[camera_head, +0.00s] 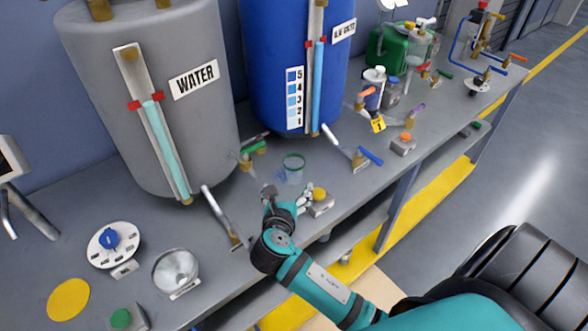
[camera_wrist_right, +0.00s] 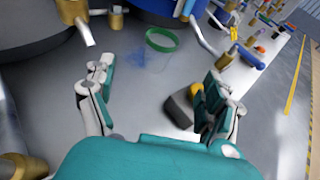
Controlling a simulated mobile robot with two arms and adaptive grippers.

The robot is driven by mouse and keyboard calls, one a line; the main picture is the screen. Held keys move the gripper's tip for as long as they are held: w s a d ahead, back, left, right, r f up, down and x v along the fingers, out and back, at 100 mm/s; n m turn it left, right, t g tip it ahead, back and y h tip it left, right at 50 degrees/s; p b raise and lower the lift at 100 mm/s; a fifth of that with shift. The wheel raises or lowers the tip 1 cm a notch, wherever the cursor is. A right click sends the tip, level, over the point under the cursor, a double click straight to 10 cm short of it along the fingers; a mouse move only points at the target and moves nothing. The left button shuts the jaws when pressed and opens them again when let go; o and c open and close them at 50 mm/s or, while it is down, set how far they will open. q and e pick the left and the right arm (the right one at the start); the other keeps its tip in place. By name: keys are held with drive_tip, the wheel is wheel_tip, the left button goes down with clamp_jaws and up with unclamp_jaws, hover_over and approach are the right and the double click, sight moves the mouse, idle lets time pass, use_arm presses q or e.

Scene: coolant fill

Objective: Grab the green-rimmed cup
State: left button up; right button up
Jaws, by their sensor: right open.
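The green-rimmed cup (camera_head: 293,164) is clear and stands on the grey bench, in front of the blue tank in the head view. In the right wrist view its green rim (camera_wrist_right: 161,40) shows at the top, ahead of my fingers and between their lines, with a faint bluish see-through body. My right gripper (camera_head: 288,193) is just on the near side of the cup, apart from it. My left gripper is in neither view.
A box with a yellow button (camera_head: 319,201) stands close beside my right gripper's fingers. A grey WATER tank (camera_head: 150,90) and a blue tank (camera_head: 270,60) stand behind, with pipes and valves reaching forward. A metal bowl (camera_head: 175,268) sits at front left.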

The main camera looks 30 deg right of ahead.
sight(294, 165)
drive_tip(key=p+x, duration=0.1)
drive_tip(key=x, duration=1.4)
drive_tip(key=shift+w+d+f, duration=0.1)
drive_tip(key=shift+w+d, duration=0.1)
drive_tip(key=c, duration=1.2)
